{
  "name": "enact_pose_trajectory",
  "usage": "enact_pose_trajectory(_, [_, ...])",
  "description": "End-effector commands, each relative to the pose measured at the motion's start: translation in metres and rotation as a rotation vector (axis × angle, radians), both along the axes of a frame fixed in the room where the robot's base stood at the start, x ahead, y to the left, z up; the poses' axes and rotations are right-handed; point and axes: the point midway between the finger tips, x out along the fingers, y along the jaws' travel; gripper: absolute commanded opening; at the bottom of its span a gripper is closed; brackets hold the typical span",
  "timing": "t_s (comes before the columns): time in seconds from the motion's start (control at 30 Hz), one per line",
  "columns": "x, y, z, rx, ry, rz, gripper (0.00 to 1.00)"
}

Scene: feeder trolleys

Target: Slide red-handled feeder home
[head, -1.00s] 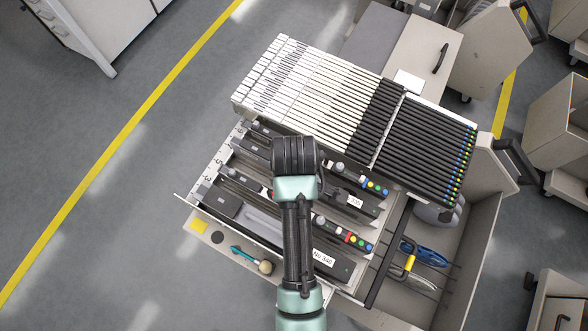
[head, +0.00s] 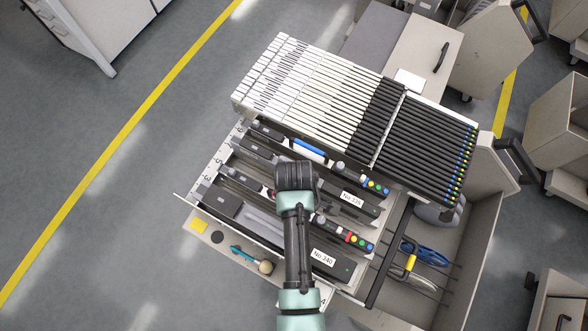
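The red-handled feeder (head: 340,230) lies in the trolley's lower bay (head: 212,172), slanting down to the right. Small red parts show on both sides of my arm, and coloured buttons sit at its right end. My arm covers the middle of its handle. A blue-handled feeder (head: 309,150) lies parallel above it in the picture. My gripper is hidden beneath my dark arm joint, so its fingers and any contact with the handle do not show. I cannot tell how far the red-handled feeder is in.
A bank of white and black feeders (head: 330,95) fills the upper level. Labels No 335 (head: 351,199) and No 340 (head: 322,257) show. A front ledge holds a teal tool (head: 243,252). An open bin (head: 465,265) holds cable coils. Floor at left is clear.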

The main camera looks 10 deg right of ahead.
Motion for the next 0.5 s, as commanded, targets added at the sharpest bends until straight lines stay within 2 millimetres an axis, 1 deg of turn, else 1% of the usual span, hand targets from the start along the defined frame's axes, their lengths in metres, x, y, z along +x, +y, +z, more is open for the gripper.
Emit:
enact_pose_trajectory(0.03, [0.0001,0.0,0.0002,0.0,0.0,0.0,0.47])
enact_pose_trajectory(0.17, [0.0001,0.0,0.0003,0.0,0.0,0.0,0.24])
enact_pose_trajectory(0.2, [0.0,0.0,0.0003,0.0,0.0,0.0,0.16])
enact_pose_trajectory(0.3, [0.0,0.0,0.0003,0.0,0.0,0.0,0.0])
enact_pose_trajectory(0.5, [-0.0001,0.0001,0.0003,0.0,0.0,0.0,0.0])
